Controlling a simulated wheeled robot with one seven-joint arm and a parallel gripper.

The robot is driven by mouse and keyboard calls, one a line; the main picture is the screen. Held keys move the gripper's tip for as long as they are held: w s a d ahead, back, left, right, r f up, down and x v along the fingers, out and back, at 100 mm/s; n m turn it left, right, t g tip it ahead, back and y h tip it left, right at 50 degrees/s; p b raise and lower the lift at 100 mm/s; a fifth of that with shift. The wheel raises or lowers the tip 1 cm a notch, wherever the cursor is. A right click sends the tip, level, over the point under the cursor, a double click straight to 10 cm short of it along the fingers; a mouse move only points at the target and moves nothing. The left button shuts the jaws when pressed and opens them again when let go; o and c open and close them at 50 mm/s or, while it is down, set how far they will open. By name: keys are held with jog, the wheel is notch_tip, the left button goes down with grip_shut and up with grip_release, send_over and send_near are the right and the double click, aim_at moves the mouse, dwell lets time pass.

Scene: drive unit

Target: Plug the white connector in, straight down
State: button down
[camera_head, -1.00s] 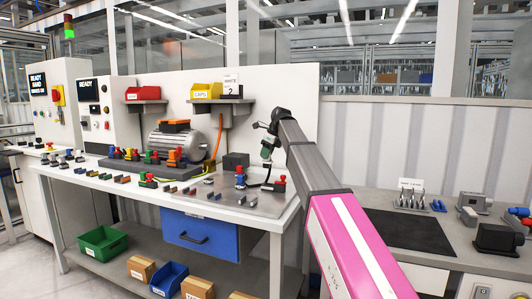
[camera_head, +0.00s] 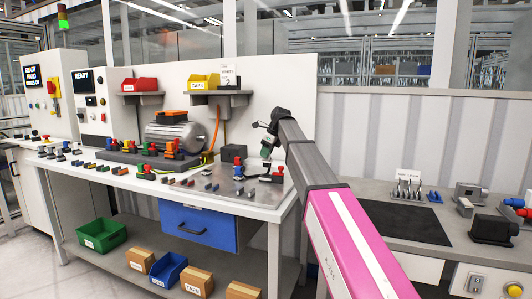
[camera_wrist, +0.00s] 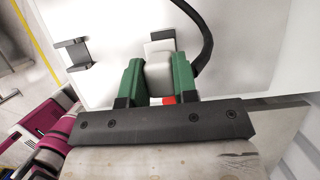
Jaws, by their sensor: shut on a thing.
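In the wrist view, my gripper (camera_wrist: 157,80) has green fingers on both sides of a pale grey-white connector (camera_wrist: 158,73) and is shut on it. A black cable curves up and right beside the connector. A small red patch shows low between the fingers. In the head view, my gripper (camera_head: 267,144) is above the right end of the workbench (camera_head: 225,202), apart from its top. The connector is too small to make out there. I cannot tell which socket matches it.
A motor (camera_head: 176,136) and several coloured connectors stand on the bench. A black box (camera_head: 234,153) and red-topped parts are near my gripper. Yellow (camera_head: 200,83) and red bins sit on shelves behind. A second table with a black mat is at right.

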aim_at(268, 161)
jog(key=shift+f, duration=0.1)
jog(key=shift+f, duration=1.3)
jog(key=shift+f, duration=0.35)
dwell(0.3)
jog(key=shift+f, duration=1.3)
jog(key=shift+f, duration=0.15)
jog(key=c, duration=0.8)
grip_release()
